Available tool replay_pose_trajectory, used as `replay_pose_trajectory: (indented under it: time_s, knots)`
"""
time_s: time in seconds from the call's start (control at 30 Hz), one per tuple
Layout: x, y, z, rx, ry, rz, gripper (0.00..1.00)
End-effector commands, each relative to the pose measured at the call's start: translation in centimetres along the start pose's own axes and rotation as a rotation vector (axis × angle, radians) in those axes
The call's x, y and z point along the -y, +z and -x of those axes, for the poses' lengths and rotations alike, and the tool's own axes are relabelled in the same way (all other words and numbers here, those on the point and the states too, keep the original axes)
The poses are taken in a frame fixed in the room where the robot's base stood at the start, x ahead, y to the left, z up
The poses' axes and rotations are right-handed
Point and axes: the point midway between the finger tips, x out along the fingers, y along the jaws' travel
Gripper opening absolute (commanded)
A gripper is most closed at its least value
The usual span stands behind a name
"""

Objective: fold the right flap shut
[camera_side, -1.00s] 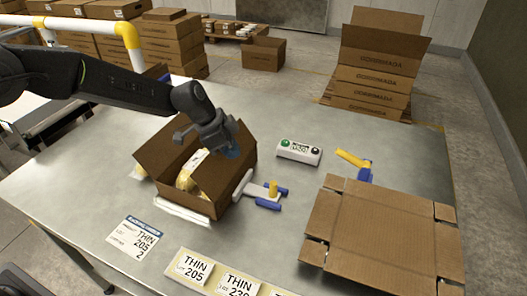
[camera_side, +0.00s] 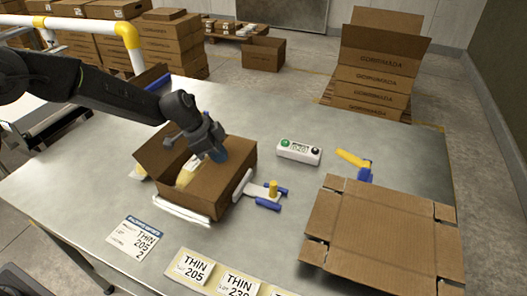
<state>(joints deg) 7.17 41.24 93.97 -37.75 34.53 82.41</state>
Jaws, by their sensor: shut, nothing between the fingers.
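The open brown carton (camera_side: 222,190) stands on the metal table left of centre. A yellowish-white packed item (camera_side: 187,173) shows inside it. The right flap (camera_side: 232,158) is partly folded, leaning inward over the opening. The far side of the carton is partly hidden behind my gripper.
A white clamp with blue and yellow parts (camera_side: 262,190) sits right of the carton. A button box (camera_side: 299,151) stands behind it. A flattened carton (camera_side: 380,232) lies at right. Label cards (camera_side: 137,237) lie in front.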

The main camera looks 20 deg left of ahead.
Motion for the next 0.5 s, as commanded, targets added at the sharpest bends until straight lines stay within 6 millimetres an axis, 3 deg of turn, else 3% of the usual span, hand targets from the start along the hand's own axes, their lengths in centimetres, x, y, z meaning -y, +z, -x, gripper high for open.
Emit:
replay_pose_trajectory:
  time_s: [0.5]
  knots:
    - [0.3, 0.78, -0.36, 0.001, 0.0, 0.001, 0.0]
